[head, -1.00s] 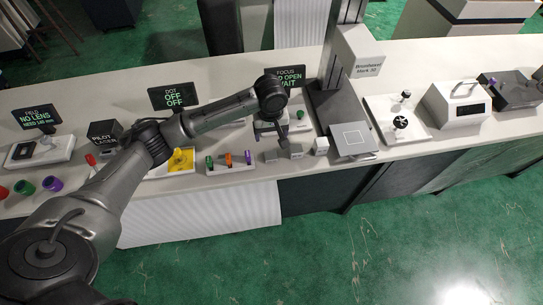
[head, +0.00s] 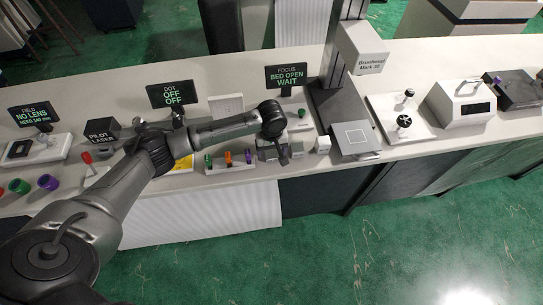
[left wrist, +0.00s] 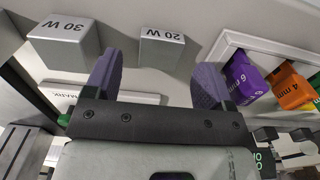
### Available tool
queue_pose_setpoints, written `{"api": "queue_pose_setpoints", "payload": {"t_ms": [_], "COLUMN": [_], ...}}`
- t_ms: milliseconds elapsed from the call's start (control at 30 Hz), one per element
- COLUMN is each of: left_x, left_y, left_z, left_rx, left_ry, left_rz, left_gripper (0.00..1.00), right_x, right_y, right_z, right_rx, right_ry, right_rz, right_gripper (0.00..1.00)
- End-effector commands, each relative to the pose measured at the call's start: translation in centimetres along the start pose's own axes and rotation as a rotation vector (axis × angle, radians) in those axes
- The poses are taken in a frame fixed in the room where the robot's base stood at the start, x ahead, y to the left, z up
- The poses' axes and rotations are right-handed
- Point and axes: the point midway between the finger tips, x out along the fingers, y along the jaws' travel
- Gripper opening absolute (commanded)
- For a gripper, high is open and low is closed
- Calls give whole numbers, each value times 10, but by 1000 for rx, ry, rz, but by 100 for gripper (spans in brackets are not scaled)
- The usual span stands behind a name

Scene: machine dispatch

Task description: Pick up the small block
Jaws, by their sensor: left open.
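The small block is a grey block marked "20 W" (left wrist: 162,48), seen upside down in the left wrist view. A larger grey block marked "30 W" (left wrist: 65,43) sits to its left there. My left gripper (left wrist: 157,72) is open and empty, its two dark fingers apart, with the 20 W block between and just beyond the fingertips in the picture. In the head view my left gripper (head: 280,150) is over the row of blocks and partly hides them. I cannot tell its exact height. My right gripper is not in view.
A tray of coloured pieces (left wrist: 250,80), marked in mm, lies right of the blocks in the left wrist view. In the head view a white cube (head: 322,145) and a grey machine plate (head: 354,139) stand to the right. A focus display (head: 286,76) stands behind.

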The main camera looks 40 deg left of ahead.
Motion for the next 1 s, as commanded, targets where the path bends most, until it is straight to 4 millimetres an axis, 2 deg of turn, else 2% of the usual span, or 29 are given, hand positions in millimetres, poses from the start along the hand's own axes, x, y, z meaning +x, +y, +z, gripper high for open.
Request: {"api": "queue_pose_setpoints", "payload": {"t_ms": [33, 167, 433, 1000], "left_x": [10, 25, 28, 27], "left_y": [0, 0, 0, 0], "left_z": [0, 0, 0, 0], "left_rx": [-1, 0, 0, 1], "left_ry": [-1, 1, 1, 1], "left_rz": [-2, -1, 0, 0], "left_gripper": [77, 77, 77, 22], "right_x": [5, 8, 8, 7], "right_y": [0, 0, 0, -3], "right_z": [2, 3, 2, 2], "right_rx": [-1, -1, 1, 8], "right_ry": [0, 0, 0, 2], "right_rz": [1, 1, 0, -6], "right_gripper": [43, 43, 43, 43]}}
